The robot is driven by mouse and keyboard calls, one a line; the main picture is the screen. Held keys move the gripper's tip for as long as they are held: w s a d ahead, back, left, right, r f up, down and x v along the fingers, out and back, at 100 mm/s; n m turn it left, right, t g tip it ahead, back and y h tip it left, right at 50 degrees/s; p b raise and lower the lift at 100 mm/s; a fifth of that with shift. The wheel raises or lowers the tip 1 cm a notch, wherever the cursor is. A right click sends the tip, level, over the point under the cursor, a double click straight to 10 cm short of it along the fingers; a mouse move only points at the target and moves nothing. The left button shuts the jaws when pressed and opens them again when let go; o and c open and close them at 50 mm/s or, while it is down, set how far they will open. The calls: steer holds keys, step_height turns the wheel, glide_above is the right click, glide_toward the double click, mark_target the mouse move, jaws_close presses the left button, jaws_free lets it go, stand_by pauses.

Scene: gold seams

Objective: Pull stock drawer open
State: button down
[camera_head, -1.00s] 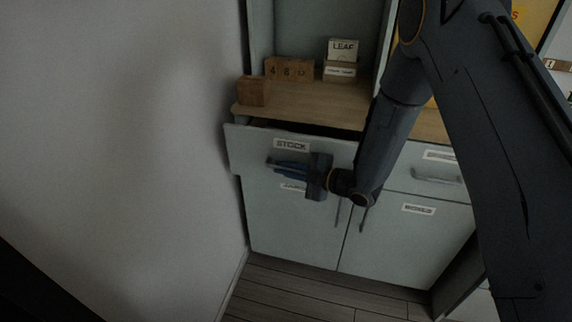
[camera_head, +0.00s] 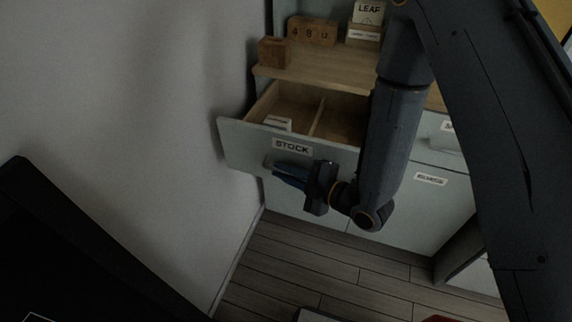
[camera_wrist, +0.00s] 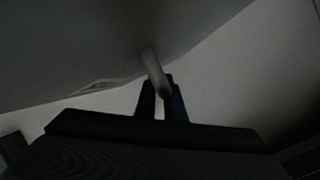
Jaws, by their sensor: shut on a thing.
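The stock drawer (camera_head: 240,148) is pulled out from the cabinet, below the wooden counter. Its pale front carries a STOCK label (camera_head: 292,147). Inside, a wooden divider splits it, and small white items (camera_head: 277,123) lie in the left compartment. My gripper (camera_head: 277,169) is at the drawer front, just below the label, shut on the drawer handle. In the wrist view, the handle (camera_wrist: 154,70) runs between my two dark fingers (camera_wrist: 161,100). My forearm hides the right part of the drawer.
A wall (camera_head: 120,120) stands close to the drawer's left side. Wooden blocks (camera_head: 312,31) and a LEAF card (camera_head: 368,12) sit on the counter (camera_head: 335,68). Another drawer with a handle (camera_head: 445,143) is at the right. Plank floor (camera_head: 300,265) is open below.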

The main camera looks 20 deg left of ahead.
stand_by(0.3)
steer(key=c, duration=2.1)
jaws_free()
steer(key=b+v, duration=0.1)
steer(key=v, duration=0.6)
steer(key=shift+s+d+r, duration=0.1)
steer(key=shift+s+d, duration=0.05)
steer(key=shift+d, duration=0.2)
